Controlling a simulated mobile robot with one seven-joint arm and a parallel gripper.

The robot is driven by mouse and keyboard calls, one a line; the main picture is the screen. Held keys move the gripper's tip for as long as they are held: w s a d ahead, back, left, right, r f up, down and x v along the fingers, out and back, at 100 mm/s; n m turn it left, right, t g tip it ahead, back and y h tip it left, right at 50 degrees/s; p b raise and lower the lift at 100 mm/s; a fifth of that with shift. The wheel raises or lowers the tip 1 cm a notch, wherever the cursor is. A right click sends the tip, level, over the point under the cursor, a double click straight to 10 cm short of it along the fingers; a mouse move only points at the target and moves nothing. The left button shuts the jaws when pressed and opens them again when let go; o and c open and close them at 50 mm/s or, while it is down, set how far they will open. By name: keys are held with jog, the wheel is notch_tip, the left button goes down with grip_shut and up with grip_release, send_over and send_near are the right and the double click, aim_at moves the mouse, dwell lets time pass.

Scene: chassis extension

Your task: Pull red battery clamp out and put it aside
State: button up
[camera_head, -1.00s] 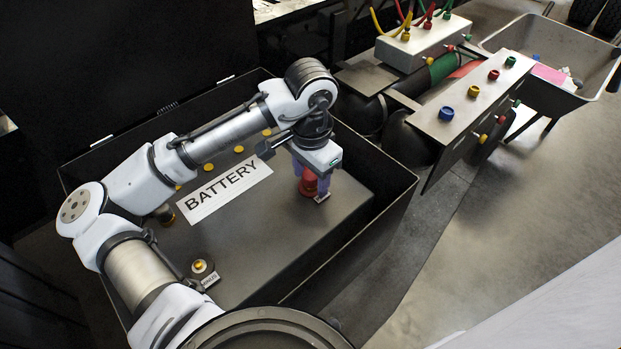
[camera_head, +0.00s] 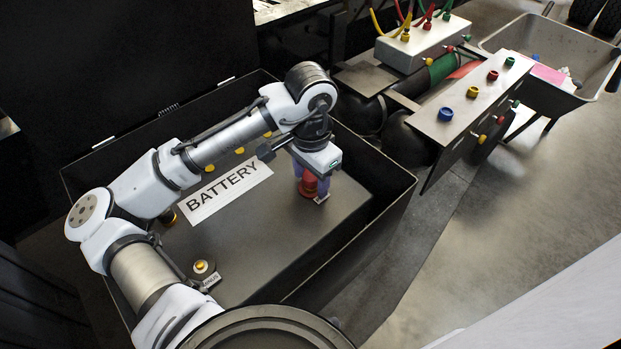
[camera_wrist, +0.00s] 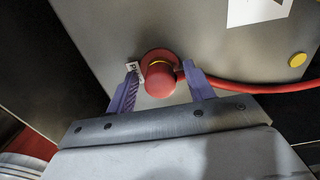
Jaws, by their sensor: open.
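The red battery clamp (camera_head: 308,187) sits on the top of the battery (camera_head: 270,235), near its right end. In the wrist view the clamp (camera_wrist: 160,78) is a round red knob with a red cable running off to the right. My gripper (camera_head: 312,190) points down over the clamp. In the wrist view the two purple fingers of my gripper (camera_wrist: 160,88) stand open on either side of the knob, with a visible gap at least on the left. The clamp's lower part is partly hidden by the fingers in the head view.
The battery lies in an open dark box (camera_head: 375,232) with raised walls around the clamp. A second terminal (camera_head: 202,268) is at the front left. A panel with coloured knobs (camera_head: 475,100) and a grey cart (camera_head: 590,65) stand right. Floor at right is clear.

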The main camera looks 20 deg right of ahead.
aim_at(310, 174)
grip_shut()
dwell(0.4)
jog(key=shift+r, duration=0.15)
jog(key=shift+r+p, duration=2.9)
jog(key=shift+p, duration=0.1)
